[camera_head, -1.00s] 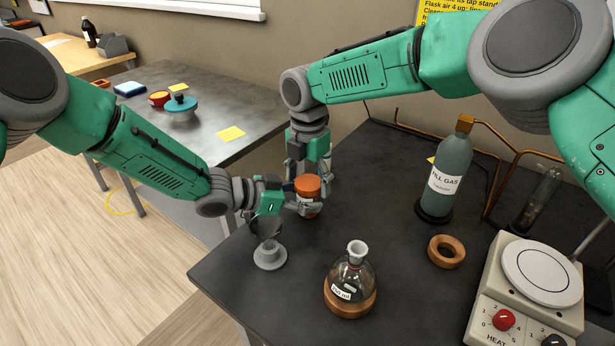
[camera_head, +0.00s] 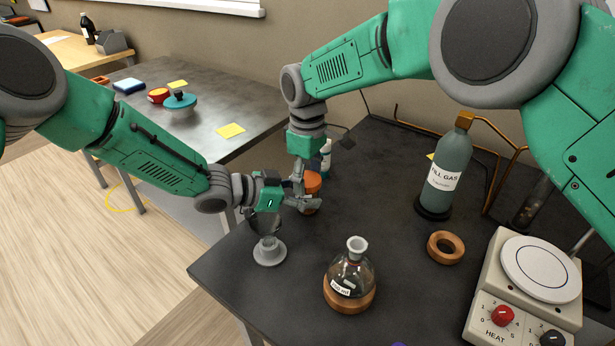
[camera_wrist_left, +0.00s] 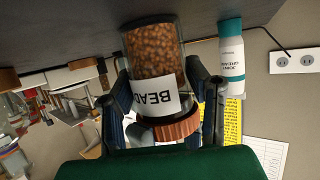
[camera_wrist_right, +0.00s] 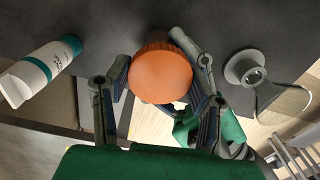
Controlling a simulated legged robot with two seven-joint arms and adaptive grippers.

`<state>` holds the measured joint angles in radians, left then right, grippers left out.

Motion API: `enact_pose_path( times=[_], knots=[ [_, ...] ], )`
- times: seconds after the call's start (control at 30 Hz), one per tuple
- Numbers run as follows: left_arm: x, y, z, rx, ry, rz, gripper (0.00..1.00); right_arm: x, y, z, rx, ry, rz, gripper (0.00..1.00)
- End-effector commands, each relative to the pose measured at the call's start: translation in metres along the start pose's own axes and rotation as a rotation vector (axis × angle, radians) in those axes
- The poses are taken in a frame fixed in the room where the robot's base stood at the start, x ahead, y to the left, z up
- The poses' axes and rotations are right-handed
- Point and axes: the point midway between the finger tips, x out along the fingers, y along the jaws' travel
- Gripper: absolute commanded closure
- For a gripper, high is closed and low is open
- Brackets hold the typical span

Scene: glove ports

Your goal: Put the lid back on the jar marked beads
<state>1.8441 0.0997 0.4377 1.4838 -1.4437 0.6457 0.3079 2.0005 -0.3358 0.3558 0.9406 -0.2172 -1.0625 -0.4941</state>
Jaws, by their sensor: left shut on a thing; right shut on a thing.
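The beads jar (camera_wrist_left: 152,60) is clear, full of brown beads, with a white label reading "BEAD" in the left wrist view. My left gripper (camera_wrist_left: 163,105) is shut around it. The orange ribbed lid (camera_wrist_left: 178,130) sits at the jar's mouth; I cannot tell whether it is fully seated. In the right wrist view the lid (camera_wrist_right: 160,77) lies between the fingers of my right gripper (camera_wrist_right: 160,85), which is shut on it. In the head view both grippers meet at the lid (camera_head: 312,183), and they hide most of the jar.
A flask (camera_head: 350,275), cork ring (camera_head: 446,247), gas bottle (camera_head: 447,170) and hotplate (camera_head: 530,290) stand to the right.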

Motion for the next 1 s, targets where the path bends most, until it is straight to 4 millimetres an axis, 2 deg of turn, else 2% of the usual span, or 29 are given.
enact_pose_path(
  times=[0.1,0.2,0.3,0.67,0.7,0.73,1.0],
  knots=[
    [0.0023,0.0043,-0.0004,0.001,0.001,0.009,1.00,-0.0009,-0.0013,-0.0040,0.280,0.009,0.003,0.85],
    [0.0025,0.0047,-0.0005,0.001,0.001,0.010,1.00,-0.0010,-0.0008,-0.0042,0.463,0.011,0.002,0.85],
    [0.0028,0.0052,-0.0007,0.002,0.002,0.011,1.00,-0.0010,-0.0011,-0.0048,0.575,0.012,0.000,0.85],
    [0.0035,0.0069,-0.0011,0.002,0.003,0.014,1.00,-0.0014,-0.0009,-0.0056,0.621,0.016,-0.002,0.85],
    [0.0036,0.0070,-0.0011,0.002,0.003,0.014,1.00,-0.0014,-0.0010,-0.0055,0.621,0.015,-0.003,0.36],
    [0.0035,0.0068,-0.0010,0.002,0.002,0.014,1.00,-0.0013,-0.0011,-0.0053,0.621,0.014,-0.003,0.29],
    [0.0019,0.0032,-0.0003,0.001,0.000,0.006,1.00,-0.0002,-0.0014,-0.0035,0.620,0.008,-0.004,0.29]
  ],
)
